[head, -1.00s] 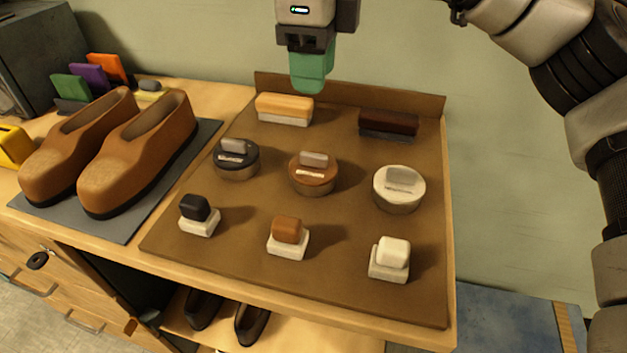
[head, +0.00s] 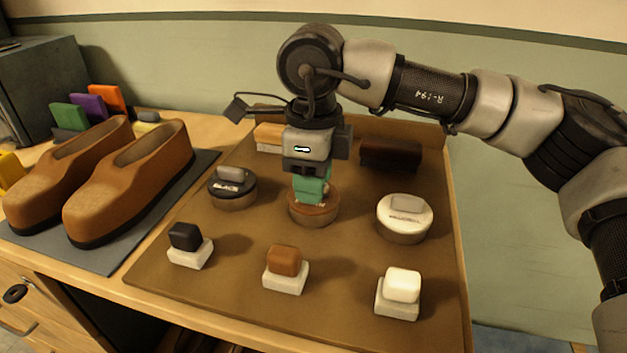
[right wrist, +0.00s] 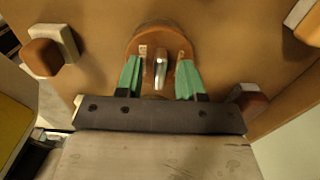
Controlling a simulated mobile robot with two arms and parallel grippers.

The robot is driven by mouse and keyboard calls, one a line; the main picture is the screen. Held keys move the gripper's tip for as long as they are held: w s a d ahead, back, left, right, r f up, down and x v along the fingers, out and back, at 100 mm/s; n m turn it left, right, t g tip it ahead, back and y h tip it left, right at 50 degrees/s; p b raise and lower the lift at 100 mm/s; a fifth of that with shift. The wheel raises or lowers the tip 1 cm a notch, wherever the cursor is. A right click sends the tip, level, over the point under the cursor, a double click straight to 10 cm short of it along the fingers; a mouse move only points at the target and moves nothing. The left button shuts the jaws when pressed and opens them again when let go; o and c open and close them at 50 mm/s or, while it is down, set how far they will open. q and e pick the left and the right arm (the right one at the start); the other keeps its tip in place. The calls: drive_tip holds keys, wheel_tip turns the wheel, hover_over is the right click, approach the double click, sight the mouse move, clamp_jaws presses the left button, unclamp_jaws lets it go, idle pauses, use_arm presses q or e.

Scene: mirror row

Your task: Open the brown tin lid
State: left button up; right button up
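The brown tin (head: 314,213) stands in the middle of the brown mat, its lid on. My right gripper (head: 311,190) is directly above it, pointing down, and hides much of the lid in the head view. In the right wrist view the tin (right wrist: 160,38) shows with a grey upright handle (right wrist: 160,72) on its lid. The green fingertips of my right gripper (right wrist: 159,78) stand apart on either side of the handle, with a gap on each side. My left gripper is not in view.
A black tin (head: 233,190) stands left and a pale tin (head: 405,218) right. Black, brown (head: 285,262) and white blocks on pale bases stand in front. Two brushes, one dark (head: 390,154), lie behind. Brown shoes (head: 130,185) sit at the left.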

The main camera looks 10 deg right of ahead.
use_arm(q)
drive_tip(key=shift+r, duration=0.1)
use_arm(e)
drive_tip(key=shift+f, duration=0.1)
clamp_jaws()
idle(0.3)
drive_tip(key=shift+w+d+r+g+y+p, duration=0.1)
drive_tip(key=shift+w+r+g+y+p, duration=0.3)
drive_tip(key=shift+g+p, duration=0.55)
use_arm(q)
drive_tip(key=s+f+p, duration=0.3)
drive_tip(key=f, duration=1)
use_arm(e)
drive_tip(key=shift+w+d+r+g, duration=0.15)
drive_tip(key=shift+r+g, duration=0.15)
drive_tip(key=shift+g, duration=0.35)
drive_tip(key=g+y+p, duration=0.1)
drive_tip(key=w+g+p, duration=0.1)
drive_tip(key=g+p, duration=0.1)
drive_tip(key=shift+w+d+r+y, duration=0.15)
drive_tip(key=shift+d+r+y, duration=0.05)
drive_tip(key=shift+y, duration=0.2)
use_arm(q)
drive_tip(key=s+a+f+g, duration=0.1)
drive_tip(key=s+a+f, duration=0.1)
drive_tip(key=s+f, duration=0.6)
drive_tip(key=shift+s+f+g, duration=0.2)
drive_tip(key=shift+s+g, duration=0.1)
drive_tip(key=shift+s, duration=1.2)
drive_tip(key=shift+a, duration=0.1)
